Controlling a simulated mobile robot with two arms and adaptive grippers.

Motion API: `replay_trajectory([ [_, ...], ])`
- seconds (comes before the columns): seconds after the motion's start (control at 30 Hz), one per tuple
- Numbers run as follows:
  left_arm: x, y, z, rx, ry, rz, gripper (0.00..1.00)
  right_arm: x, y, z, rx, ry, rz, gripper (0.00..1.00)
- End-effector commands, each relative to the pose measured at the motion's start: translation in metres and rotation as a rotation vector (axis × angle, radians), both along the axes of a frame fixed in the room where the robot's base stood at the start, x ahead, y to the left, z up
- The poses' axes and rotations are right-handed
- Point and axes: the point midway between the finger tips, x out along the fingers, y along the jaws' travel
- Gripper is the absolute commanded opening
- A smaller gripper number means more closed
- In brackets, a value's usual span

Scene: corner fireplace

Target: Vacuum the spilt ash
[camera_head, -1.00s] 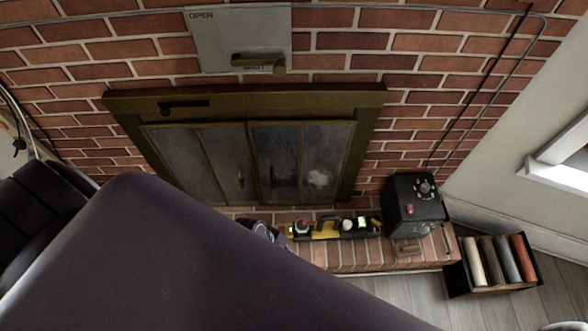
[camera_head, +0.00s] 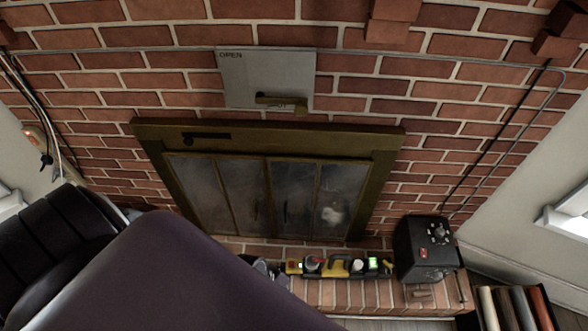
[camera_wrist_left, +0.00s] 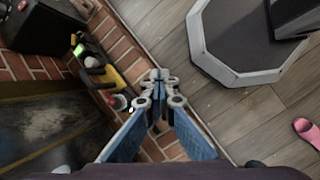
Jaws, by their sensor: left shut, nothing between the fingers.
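My left gripper (camera_wrist_left: 159,80) is shut and empty in the left wrist view, above the outer edge of the brick hearth. It is hidden in the head view. A yellow and black item (camera_head: 336,268) lies in a row of small things on the hearth in front of the fireplace doors; it also shows beside the gripper in the left wrist view (camera_wrist_left: 106,76). I cannot tell what it is. I cannot make out spilt ash or clearly identify a vacuum. My right gripper is not in view.
A black box with a knob (camera_head: 425,248) stands at the hearth's right end. A bin of rolls (camera_head: 515,307) is to its right. The fireplace doors (camera_head: 262,195) look shut, under a grey damper plate (camera_head: 265,78). Bare wooden floor (camera_wrist_left: 245,125) borders the hearth.

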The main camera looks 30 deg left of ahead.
Motion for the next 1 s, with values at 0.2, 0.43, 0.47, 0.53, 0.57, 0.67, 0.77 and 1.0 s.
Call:
replay_trajectory([
  [0.2,-0.006,0.003,0.003,-0.001,0.000,-0.011,0.00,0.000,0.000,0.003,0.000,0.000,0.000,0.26],
  [0.43,-0.012,0.006,0.006,-0.001,0.000,-0.025,0.00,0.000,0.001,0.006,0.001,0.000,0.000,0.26],
  [0.47,-0.013,0.007,0.006,-0.001,0.000,-0.027,0.00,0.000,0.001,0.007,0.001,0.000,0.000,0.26],
  [0.53,-0.015,0.008,0.007,-0.001,0.000,-0.031,0.00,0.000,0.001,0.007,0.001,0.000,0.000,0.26],
  [0.57,-0.016,0.008,0.007,-0.001,0.000,-0.032,0.00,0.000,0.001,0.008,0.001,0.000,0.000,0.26],
  [0.67,-0.019,0.010,0.008,0.000,-0.001,-0.039,0.00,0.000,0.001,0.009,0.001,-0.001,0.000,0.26],
  [0.77,-0.022,0.011,0.009,0.000,-0.001,-0.044,0.00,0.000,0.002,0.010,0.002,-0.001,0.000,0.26],
  [1.0,-0.028,0.014,0.011,0.000,0.000,-0.059,0.00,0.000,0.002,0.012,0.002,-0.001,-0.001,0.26],
])
